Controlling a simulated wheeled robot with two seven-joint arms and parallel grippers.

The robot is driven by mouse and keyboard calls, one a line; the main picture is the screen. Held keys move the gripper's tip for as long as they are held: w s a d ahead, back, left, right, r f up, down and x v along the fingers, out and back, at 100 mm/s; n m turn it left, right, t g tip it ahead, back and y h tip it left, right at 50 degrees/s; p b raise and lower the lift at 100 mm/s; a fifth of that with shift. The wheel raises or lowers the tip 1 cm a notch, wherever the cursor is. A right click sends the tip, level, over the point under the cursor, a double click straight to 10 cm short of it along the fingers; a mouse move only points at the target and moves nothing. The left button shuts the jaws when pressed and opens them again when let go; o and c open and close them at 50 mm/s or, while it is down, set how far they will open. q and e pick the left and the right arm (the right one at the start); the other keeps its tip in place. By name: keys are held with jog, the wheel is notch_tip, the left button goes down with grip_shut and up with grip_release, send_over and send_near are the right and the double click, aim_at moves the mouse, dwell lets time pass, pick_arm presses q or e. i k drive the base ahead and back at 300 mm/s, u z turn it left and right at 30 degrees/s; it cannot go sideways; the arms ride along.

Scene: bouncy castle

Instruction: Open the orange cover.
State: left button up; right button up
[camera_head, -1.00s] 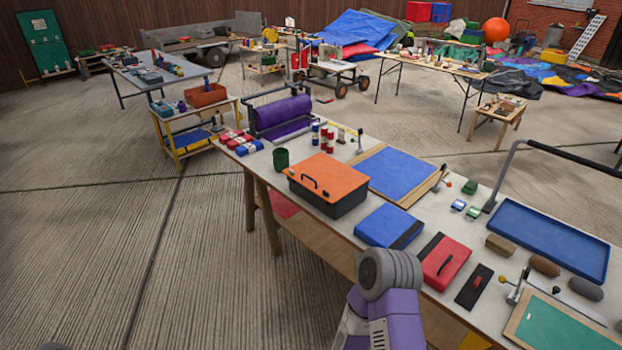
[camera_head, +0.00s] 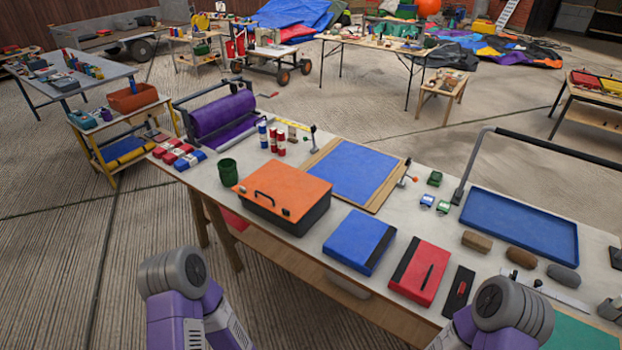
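The orange cover (camera_head: 283,187) lies flat and closed on a black box (camera_head: 288,217) near the front edge of the white-topped workbench (camera_head: 207,178). A dark handle stands on the cover's left front part. Two purple and grey parts of my arms show at the bottom of the head view, one left and one right of centre. Both are in front of the bench and apart from the box. My gripper fingers do not show. The inside of the box is hidden.
A green cup (camera_head: 228,171) stands left of the box. A blue case (camera_head: 358,241) and a red case (camera_head: 419,270) lie to its right. A blue panel in a wooden frame (camera_head: 406,170) lies behind. Red and white cylinders (camera_head: 281,143) stand behind the box.

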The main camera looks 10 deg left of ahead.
aim_at(277, 185)
jog(key=u, duration=0.05)
jog(key=i, duration=0.85)
jog(key=u, duration=0.45)
